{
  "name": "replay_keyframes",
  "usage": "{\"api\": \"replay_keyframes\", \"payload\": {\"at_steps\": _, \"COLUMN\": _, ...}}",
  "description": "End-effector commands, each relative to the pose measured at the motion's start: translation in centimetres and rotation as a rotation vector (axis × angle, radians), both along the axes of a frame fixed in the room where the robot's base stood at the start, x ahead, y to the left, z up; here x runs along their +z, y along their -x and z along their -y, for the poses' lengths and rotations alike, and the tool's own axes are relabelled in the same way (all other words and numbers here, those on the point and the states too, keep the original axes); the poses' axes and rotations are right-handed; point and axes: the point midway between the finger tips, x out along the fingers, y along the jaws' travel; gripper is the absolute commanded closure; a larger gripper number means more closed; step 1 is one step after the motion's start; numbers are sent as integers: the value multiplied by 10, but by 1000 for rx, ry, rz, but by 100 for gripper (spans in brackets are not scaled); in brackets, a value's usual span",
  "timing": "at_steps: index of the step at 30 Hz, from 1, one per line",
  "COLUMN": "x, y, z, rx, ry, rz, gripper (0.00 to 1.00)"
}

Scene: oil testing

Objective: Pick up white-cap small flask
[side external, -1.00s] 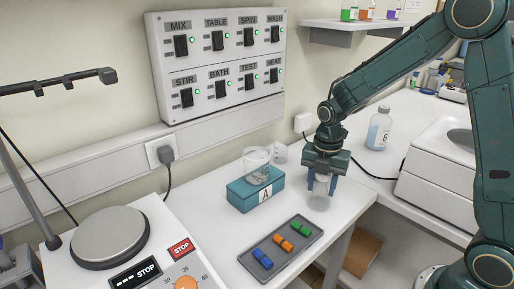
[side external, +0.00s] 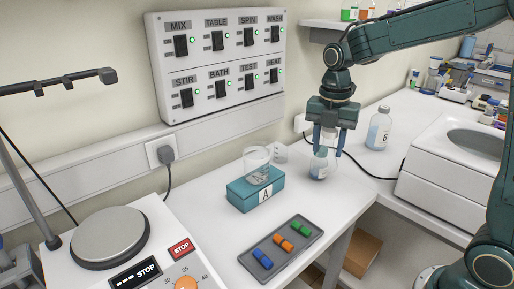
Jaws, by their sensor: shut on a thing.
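A small clear flask (side external: 319,169) hangs below my gripper (side external: 327,150). My gripper points straight down and is shut on the flask's upper part. The fingers cover the top, so I cannot make out the cap's colour. The flask looks upright and raised above the white bench, near the bench's right end.
A glass beaker (side external: 257,166) stands on a teal block marked A (side external: 243,199), left of my gripper. A grey tray (side external: 301,252) with blue, orange and green pieces lies in front.

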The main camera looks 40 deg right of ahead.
Motion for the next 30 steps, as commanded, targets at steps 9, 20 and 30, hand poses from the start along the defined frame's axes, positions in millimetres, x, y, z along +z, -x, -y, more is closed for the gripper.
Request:
{"api": "replay_keyframes", "payload": {"at_steps": 9, "x": 58, "y": -1, "z": 0, "rx": 0, "ry": 1, "rz": 4, "gripper": 83}}
{"api": "replay_keyframes", "payload": {"at_steps": 20, "x": 79, "y": 0, "z": 0, "rx": 0, "ry": 0, "rz": 1, "gripper": 83}}
{"api": "replay_keyframes", "payload": {"at_steps": 30, "x": 79, "y": 0, "z": 0, "rx": 0, "ry": 0, "rz": 0, "gripper": 83}}
